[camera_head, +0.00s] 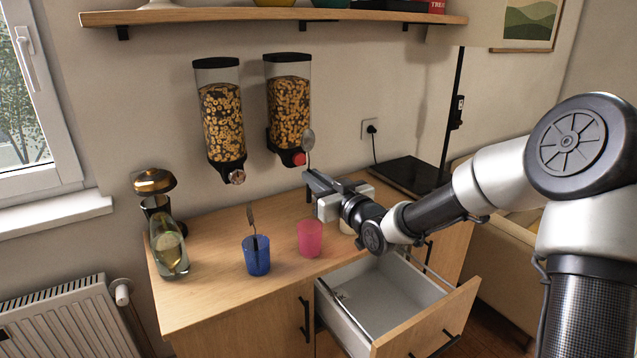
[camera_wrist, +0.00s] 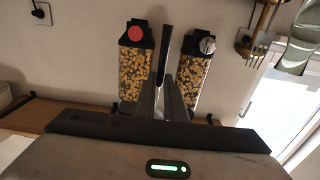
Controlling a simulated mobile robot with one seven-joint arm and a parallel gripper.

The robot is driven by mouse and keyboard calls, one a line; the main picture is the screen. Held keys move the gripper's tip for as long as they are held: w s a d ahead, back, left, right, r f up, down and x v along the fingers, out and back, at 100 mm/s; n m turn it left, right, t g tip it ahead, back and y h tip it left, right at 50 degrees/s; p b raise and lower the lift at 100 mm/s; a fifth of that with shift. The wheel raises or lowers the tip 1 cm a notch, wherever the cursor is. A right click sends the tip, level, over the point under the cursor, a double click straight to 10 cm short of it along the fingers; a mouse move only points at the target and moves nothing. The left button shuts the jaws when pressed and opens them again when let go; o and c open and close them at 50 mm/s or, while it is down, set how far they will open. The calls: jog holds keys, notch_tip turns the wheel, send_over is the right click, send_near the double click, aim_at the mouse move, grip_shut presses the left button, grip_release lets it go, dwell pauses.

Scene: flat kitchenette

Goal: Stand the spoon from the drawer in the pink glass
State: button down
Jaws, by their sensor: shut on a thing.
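The spoon (camera_head: 308,139) is held upright in my gripper (camera_head: 311,180), bowl up, above the counter. Its dark handle (camera_wrist: 163,54) shows between the fingers in the wrist view, where the scene appears upside down. My gripper (camera_wrist: 170,103) is shut on the spoon. The pink glass (camera_head: 310,239) stands upright on the counter, below my gripper in the head view and apart from it; no spoon shows in it. The drawer (camera_head: 385,297) is pulled open below the counter; the part of it I see looks empty.
A blue glass (camera_head: 257,262) with a utensil in it stands left of the pink glass. Two cereal dispensers (camera_head: 221,120) hang on the wall behind my gripper. A pale object beside the pink glass is partly hidden by my arm.

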aim_at(310, 197)
jog(key=shift+f+b, duration=1.85)
jog(key=shift+f, duration=1.25)
notch_tip(310, 197, down, 6)
jog(key=b, duration=0.6)
jog(key=shift+f, duration=0.15)
jog(key=c, duration=1.7)
grip_release()
jog(key=shift+c, duration=0.2)
jog(key=shift+s+d, duration=0.1)
jog(key=p+v, duration=0.3)
jog(key=v, duration=1.4)
jog(key=shift+d, duration=0.1)
